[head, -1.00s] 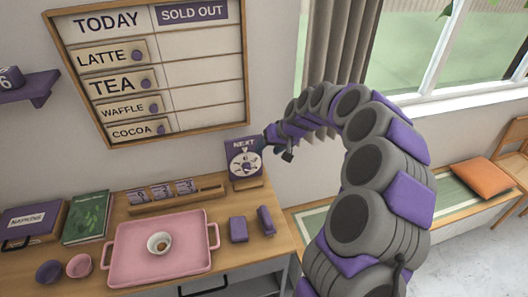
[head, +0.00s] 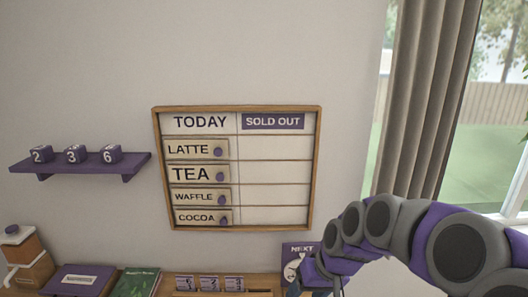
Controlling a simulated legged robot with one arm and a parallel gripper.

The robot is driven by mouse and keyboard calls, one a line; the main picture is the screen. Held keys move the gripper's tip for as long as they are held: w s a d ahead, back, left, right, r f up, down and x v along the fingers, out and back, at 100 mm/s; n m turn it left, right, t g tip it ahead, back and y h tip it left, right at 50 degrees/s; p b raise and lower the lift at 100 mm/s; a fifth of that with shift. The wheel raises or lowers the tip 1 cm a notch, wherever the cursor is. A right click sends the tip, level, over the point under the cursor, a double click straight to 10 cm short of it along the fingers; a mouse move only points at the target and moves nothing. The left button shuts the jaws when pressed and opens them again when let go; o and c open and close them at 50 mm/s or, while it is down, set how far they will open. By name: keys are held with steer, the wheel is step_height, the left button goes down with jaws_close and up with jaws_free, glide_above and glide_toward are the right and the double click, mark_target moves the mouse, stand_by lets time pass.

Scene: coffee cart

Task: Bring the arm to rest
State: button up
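My arm (head: 455,250) arches in from the lower right in the head view. Its end, with my gripper (head: 318,284), bends down at the bottom edge, in front of the right part of the NEXT sign (head: 297,256). The fingertips are too small and partly cut off, so I cannot tell whether they are open or shut. I see nothing clearly held.
The menu board (head: 270,188) hangs on the wall. A purple shelf (head: 80,168) with numbered cubes is at left. The counter (head: 180,282) along the bottom holds a card rack, a green book (head: 137,282) and a napkin box (head: 78,282). A curtain (head: 425,100) hangs at right.

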steer(key=s+d+f+m+g+h, duration=0.1)
steer(key=s+d+h, duration=0.1)
steer(key=s, duration=1.2)
steer(key=s+d+g+h, duration=0.1)
steer(key=s+d+g, duration=0.1)
steer(key=s, duration=1.2)
steer(key=shift+s+f+m+g+h, duration=0.3)
steer(key=shift+f+m+h, duration=0.1)
